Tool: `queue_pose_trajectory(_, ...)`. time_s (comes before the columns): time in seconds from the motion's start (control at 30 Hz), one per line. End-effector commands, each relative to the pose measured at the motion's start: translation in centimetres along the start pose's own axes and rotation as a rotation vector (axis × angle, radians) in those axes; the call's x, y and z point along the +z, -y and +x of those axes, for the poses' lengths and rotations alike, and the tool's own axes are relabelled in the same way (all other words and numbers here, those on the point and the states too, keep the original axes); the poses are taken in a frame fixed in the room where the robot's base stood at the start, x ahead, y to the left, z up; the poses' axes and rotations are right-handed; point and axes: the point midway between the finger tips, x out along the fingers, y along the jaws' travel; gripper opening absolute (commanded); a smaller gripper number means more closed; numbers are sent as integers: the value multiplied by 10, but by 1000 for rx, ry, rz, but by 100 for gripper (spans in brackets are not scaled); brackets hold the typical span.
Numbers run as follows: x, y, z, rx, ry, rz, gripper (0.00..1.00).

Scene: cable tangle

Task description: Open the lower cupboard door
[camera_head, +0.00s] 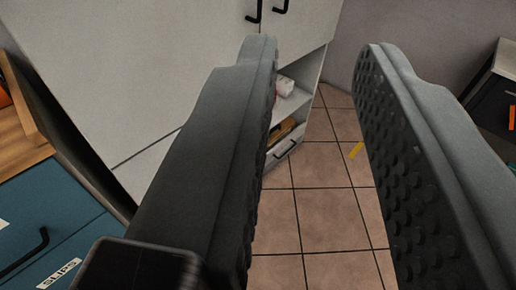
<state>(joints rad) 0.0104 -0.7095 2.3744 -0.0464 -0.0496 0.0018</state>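A tall pale grey cupboard (120,65) fills the upper left and centre. Two black handles (254,12) show on its upper part at the top edge. I cannot tell which panel is the lower cupboard door; my left finger hides much of the lower front. My gripper (318,46) is open and empty, its two dark studded fingers wide apart, with the shelf section and floor seen between them.
A blue drawer unit (62,218) labelled SLIPS, with a black handle, stands at lower left by a wooden surface (20,130). A dark unit (492,98) stands at right.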

Motion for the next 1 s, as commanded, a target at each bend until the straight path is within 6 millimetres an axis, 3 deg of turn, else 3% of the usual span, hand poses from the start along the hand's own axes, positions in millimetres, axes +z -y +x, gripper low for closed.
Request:
queue_pose_trajectory(0.1, 10, 0, 37, -1, 3, -17, 25)
queue_pose_trajectory(0.57, 65, 0, 163, -24, -4, -74, 25)
queue_pose_trajectory(1.0, 150, 5, 269, -73, -11, -111, 25)
